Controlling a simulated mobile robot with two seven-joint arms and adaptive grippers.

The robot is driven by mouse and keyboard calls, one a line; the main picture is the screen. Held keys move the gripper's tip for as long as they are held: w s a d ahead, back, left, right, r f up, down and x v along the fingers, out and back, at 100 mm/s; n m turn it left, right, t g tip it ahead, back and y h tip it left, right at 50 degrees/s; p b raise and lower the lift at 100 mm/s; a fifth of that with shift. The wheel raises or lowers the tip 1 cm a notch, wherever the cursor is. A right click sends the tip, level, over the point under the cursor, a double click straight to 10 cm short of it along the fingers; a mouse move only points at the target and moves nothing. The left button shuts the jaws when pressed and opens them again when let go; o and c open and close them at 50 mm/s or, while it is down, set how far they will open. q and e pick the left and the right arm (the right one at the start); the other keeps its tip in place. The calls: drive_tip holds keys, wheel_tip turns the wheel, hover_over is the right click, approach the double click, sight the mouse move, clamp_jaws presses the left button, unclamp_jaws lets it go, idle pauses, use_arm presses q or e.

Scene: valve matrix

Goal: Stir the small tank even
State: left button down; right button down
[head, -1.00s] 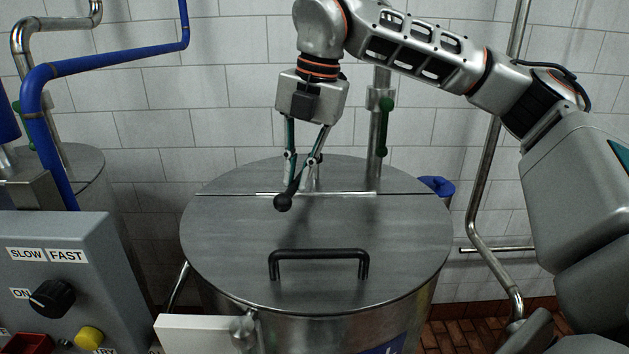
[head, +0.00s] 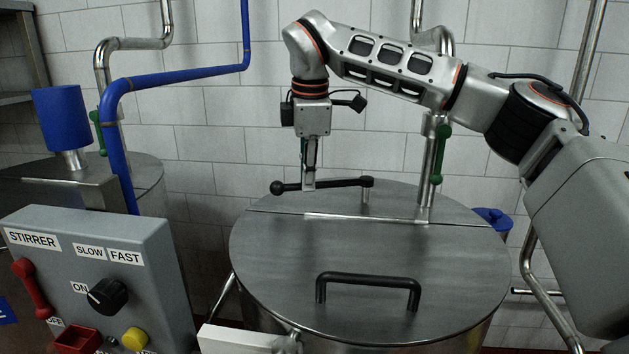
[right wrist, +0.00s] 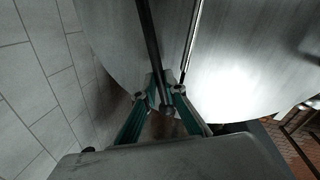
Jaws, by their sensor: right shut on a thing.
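The small tank (head: 375,262) is a round steel vessel with a flat lid and a black lid handle (head: 368,280). A black crank with a ball end (head: 325,185) sits on a short upright shaft at the back of the lid and points left. My right gripper (head: 309,184) comes down from above and is shut on the crank near its ball end. In the right wrist view the fingers (right wrist: 167,100) close on the dark crank bar (right wrist: 150,45). My left gripper does not show.
A grey control box (head: 140,265) labelled STIRRER stands at the left with a black knob (head: 108,295), a red lever (head: 32,285) and a yellow button (head: 134,338). Blue and steel pipes run behind it. A steel pipe with a green handle (head: 441,150) rises behind the lid.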

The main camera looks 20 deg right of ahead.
drive_tip(key=w+m, duration=0.1)
drive_tip(key=w+d+m, duration=0.1)
drive_tip(key=w, duration=0.1)
drive_tip(key=shift+r+m+h+p, duration=0.1)
drive_tip(key=shift+m+h+p, duration=0.2)
drive_tip(key=shift+w+d+m, duration=0.3)
drive_tip(key=shift+w+m, duration=0.25)
drive_tip(key=shift+m, duration=0.05)
drive_tip(key=c, duration=2.1)
unclamp_jaws()
drive_tip(key=v, duration=1.2)
drive_tip(key=shift+w+a, duration=0.1)
drive_tip(key=shift+w, duration=0.05)
